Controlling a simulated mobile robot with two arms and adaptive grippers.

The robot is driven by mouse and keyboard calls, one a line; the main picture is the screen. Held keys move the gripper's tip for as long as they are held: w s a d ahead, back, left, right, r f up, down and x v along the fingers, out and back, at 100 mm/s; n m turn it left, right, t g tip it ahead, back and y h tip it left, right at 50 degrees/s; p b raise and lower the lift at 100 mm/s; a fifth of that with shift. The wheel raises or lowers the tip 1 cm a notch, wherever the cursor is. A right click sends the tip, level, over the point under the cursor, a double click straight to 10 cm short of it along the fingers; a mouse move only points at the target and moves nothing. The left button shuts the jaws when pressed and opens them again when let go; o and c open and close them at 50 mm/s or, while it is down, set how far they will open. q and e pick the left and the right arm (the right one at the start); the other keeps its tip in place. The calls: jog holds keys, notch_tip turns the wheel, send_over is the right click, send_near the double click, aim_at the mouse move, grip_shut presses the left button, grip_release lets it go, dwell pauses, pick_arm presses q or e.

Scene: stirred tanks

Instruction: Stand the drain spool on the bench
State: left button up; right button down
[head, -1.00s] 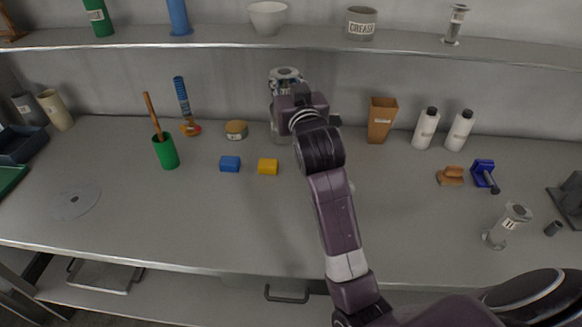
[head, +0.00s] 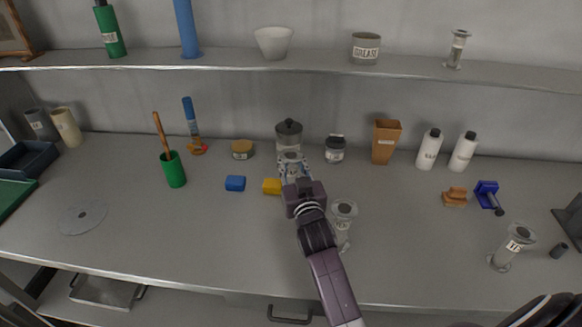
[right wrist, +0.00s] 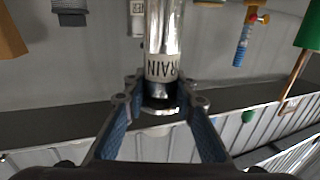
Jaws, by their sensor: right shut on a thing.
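The drain spool (right wrist: 165,35) is a shiny metal tube with a pale label whose visible letters read "RAIN", and a flange at its near end. It sits between the fingertips of my right gripper (right wrist: 160,98), which is shut on it near that flange. In the head view my right gripper (head: 291,165) is over the middle of the bench (head: 200,235), in front of a lidded jar. The held spool is mostly hidden there by the gripper. Whether it touches the bench cannot be told. My left gripper is not in view.
A spool (head: 342,222) stands close to the right of my arm; another (head: 512,247) stands at the right. The front left bench is mostly clear.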

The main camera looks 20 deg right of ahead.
notch_tip(320, 180, down, 2)
jog(key=shift+f, duration=0.1)
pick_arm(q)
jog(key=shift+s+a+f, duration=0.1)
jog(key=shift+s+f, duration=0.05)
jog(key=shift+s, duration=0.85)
pick_arm(e)
jog(key=c, duration=2)
grip_release()
jog(key=shift+f, duration=0.25)
jog(key=shift+c, duration=0.2)
jog(key=o, duration=0.4)
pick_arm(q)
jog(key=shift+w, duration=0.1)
pick_arm(e)
jog(key=shift+o, duration=0.2)
jog(key=shift+r, duration=0.1)
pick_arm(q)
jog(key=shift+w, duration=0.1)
pick_arm(e)
jog(key=shift+r, duration=0.15)
